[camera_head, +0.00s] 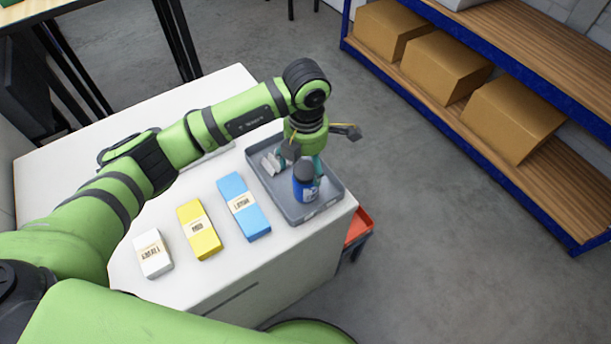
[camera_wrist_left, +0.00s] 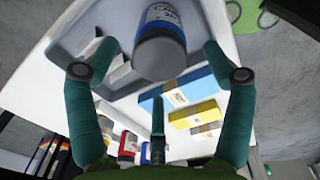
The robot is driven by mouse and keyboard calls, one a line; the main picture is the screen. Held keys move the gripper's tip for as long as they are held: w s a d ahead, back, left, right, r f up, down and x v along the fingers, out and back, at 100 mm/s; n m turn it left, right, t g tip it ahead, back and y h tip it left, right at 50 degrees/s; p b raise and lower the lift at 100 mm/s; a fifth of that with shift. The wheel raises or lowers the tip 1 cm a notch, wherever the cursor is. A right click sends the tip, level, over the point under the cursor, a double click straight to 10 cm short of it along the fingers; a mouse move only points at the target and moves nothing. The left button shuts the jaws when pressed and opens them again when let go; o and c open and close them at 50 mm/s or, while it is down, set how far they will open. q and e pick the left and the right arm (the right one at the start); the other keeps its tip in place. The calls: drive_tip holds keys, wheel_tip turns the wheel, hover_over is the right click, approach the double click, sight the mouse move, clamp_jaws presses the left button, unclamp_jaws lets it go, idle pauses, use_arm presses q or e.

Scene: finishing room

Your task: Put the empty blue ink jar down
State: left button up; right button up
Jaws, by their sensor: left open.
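The blue ink jar (camera_head: 305,190), with a dark grey lid and a blue label, appears upright in the grey tray (camera_head: 299,215) on the white table. My left gripper (camera_head: 306,158) is open just behind and above the jar, partly hidden by its own wrist. In the left wrist view the jar (camera_wrist_left: 161,52) sits between and beyond the spread fingertips, with visible gaps on both sides. Whether the jar is empty cannot be seen. My right gripper is not in view.
Pale small pieces (camera_head: 271,162) lie in the tray. Labelled white (camera_head: 152,253), yellow (camera_head: 199,229) and blue (camera_head: 244,206) blocks stand left of it. Several more jars (camera_wrist_left: 127,144) show in the wrist view. A shelf with cardboard boxes (camera_head: 514,118) stands right, beyond open floor.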

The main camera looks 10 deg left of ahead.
use_arm(q)
wheel_tip(320, 180, up, 6)
drive_tip(key=shift+f+b, duration=0.1)
drive_tip(key=shift+b, duration=0.6)
